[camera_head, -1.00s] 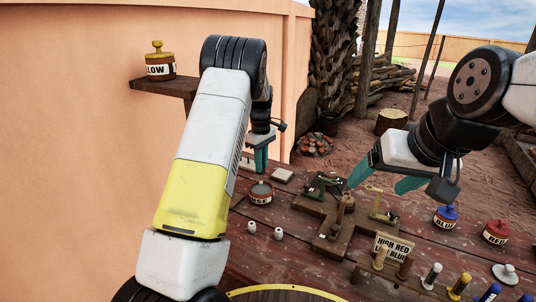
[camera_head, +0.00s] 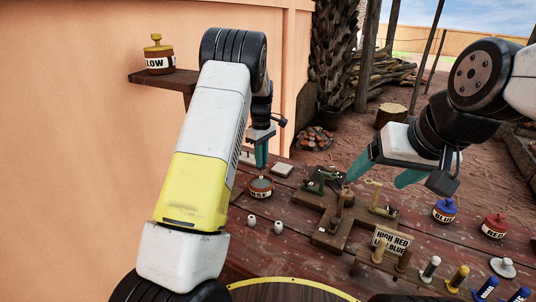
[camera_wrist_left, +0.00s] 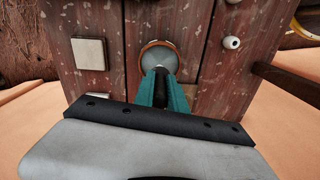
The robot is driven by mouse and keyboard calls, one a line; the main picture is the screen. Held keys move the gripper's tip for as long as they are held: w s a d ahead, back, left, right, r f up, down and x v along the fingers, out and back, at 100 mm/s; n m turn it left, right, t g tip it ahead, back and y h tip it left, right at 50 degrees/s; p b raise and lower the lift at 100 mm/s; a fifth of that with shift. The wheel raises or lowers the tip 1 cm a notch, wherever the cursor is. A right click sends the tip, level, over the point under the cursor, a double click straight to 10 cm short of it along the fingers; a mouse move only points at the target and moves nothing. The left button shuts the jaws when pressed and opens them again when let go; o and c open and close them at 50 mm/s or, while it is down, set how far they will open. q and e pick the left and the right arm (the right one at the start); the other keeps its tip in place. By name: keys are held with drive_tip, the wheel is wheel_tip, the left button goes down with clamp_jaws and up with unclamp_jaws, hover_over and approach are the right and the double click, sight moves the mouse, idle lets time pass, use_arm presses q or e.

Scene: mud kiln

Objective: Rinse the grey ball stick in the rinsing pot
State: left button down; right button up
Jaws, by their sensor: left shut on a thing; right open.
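The rinsing pot (camera_head: 261,193) is a small round brown pot with a pale label and a grey top, on the near left part of the wooden table. In the left wrist view its round rim (camera_wrist_left: 146,50) shows just beyond the fingertips. My left gripper (camera_head: 261,158) points down right above the pot. In the left wrist view, the left gripper (camera_wrist_left: 162,80) is shut on a dark, slim thing, probably the grey ball stick (camera_wrist_left: 161,73). Its ball end cannot be made out. My right gripper (camera_head: 382,178) is open and empty above the table's right side.
A wooden stand (camera_head: 340,212) with small tools is right of the pot. Two white beads (camera_head: 264,223) lie in front. A sign (camera_head: 393,241) stands by a stick rack. Blue (camera_head: 444,211) and red (camera_head: 495,226) jars are at right; a yellow jar (camera_head: 159,58) is on the wall shelf.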

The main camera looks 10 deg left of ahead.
use_arm(q)
drive_tip(key=shift+f, duration=0.2)
drive_tip(key=shift+f, duration=1.6)
drive_tip(key=shift+d, duration=0.15)
